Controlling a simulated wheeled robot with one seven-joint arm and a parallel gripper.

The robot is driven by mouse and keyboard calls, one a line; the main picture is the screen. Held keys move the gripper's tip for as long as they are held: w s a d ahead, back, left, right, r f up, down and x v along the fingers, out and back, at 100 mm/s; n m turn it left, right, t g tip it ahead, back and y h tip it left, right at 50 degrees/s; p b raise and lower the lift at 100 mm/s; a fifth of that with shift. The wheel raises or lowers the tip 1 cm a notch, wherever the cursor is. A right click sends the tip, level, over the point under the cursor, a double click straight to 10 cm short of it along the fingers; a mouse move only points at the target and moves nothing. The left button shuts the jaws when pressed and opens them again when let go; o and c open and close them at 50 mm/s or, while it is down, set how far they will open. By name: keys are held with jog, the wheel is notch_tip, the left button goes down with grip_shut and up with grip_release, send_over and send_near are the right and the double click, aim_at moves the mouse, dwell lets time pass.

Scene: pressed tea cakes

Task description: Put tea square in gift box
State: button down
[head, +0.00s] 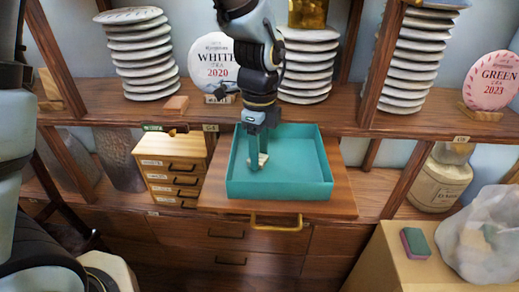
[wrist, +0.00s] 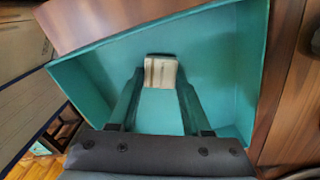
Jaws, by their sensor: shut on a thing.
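The gift box is an open teal box (head: 300,190) on a pulled-out wooden board in the middle of the head view; its inside also shows in the wrist view (wrist: 215,65). My gripper (head: 258,164) reaches down into the left part of the box. Its two teal fingers (wrist: 160,78) are shut on the tea square, a small pale beige block (wrist: 160,71). In the head view the tea square (head: 263,159) is a small pale patch beside the fingers. I cannot tell whether it touches the box floor.
A small wooden drawer chest (head: 170,170) stands just left of the box. A brown block (head: 177,104) lies on the shelf above. Stacks of wrapped tea cakes (head: 140,55) and a round white "2020" cake (head: 214,62) stand behind. A green and pink sponge (head: 415,243) lies right.

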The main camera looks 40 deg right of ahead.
jog(key=shift+f, duration=0.15)
jog(key=shift+c, duration=1.8)
grip_release()
notch_tip(320, 180, up, 12)
jog(key=b, duration=0.1)
jog(key=shift+b, duration=0.35)
